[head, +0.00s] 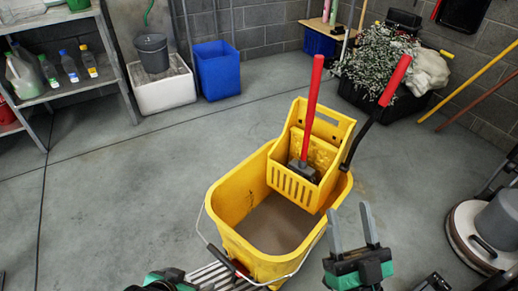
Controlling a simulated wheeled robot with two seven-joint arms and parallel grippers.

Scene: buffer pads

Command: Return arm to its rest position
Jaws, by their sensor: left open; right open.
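My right gripper (352,228) is at the lower middle right. Its two grey fingers point up and stand apart with nothing between them, above a teal and black body. It is in front of the yellow mop bucket (222,215), near its right front side in the picture. My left gripper (168,281) shows only in part at the bottom edge, left of the bucket, as teal and black pieces. Its fingertips are hard to make out, and I see no object held in it.
The bucket holds brownish water, a yellow wringer (338,135) and red handles. A floor machine (485,232) stands at the right. A metal shelf (110,65) with bottles, a blue bin (217,70) and a white basin (163,94) are behind. Open floor lies left of the bucket.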

